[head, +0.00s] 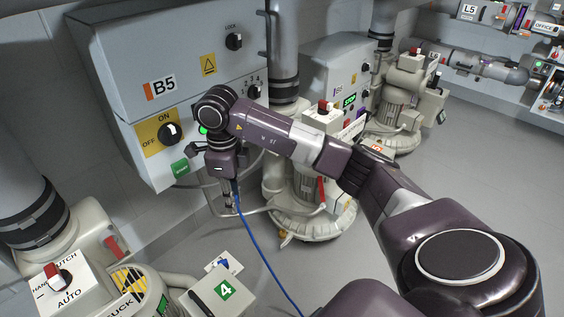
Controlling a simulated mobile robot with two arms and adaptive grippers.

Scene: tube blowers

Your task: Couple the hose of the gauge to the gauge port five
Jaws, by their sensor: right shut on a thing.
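My right gripper (231,203) points down in front of the B5 cabinet, left of the middle of the head view. It is shut on the end of a thin blue hose (262,252). The hose runs down and right from it to the bottom edge. The fingertips and hose end are small and partly hidden. I cannot make out the gauge or a port clearly marked five. A small orange plate that seems to read 5 (376,149) shows beside my right arm. My left gripper is not in view.
The grey B5 cabinet (188,60) is on the wall behind the gripper. A blower (310,218) stands right of the gripper. A box with a green 4 label (226,289) and a machine with an AUTO switch (66,284) stand at lower left. Open floor (470,150) lies right.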

